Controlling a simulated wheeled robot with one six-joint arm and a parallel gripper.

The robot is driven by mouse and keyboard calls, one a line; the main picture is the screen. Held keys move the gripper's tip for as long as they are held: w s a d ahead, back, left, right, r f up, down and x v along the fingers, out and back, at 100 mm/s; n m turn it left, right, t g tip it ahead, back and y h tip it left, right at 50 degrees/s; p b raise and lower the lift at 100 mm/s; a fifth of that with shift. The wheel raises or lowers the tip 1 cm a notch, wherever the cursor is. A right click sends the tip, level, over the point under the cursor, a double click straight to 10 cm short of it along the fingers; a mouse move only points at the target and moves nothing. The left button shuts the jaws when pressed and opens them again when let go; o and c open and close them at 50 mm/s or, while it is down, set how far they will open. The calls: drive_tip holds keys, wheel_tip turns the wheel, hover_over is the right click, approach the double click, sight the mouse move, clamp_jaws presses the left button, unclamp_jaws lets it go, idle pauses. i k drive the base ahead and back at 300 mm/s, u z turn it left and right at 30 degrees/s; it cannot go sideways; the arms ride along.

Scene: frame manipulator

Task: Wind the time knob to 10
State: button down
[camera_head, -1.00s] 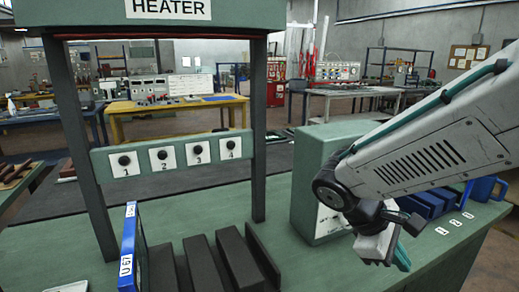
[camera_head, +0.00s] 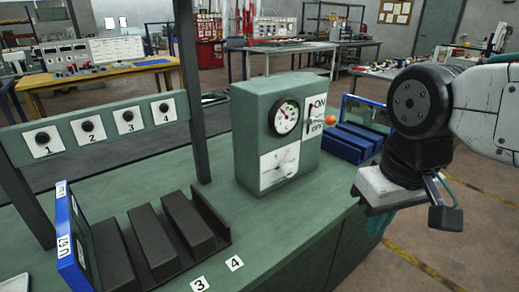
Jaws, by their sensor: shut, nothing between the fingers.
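A green control box (camera_head: 258,140) stands upright on the green bench. Its front carries a round dial gauge (camera_head: 286,117) with a pointer, and below it a white plate with a pale knob (camera_head: 279,167). The plate's markings are too small to read, so I cannot tell the knob's setting. On the box's right part is an ON/OFF plate with an orange-tipped lever (camera_head: 330,120). My gripper (camera_head: 412,205) is to the right of the box, apart from it, in the air near the bench's right side. It is shut and empty.
Blue blocks (camera_head: 355,143) lie just right of the box, behind my gripper. A rack of dark blocks (camera_head: 185,222) and a blue-framed panel (camera_head: 71,243) stand at the left front. A frame post (camera_head: 190,90) rises left of the box. Bench in front of the box is clear.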

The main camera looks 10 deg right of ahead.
sight(289, 170)
drive_tip(key=k, duration=0.5)
drive_tip(key=z, duration=1.3)
drive_tip(key=i, duration=0.6)
drive_tip(key=u, duration=0.45)
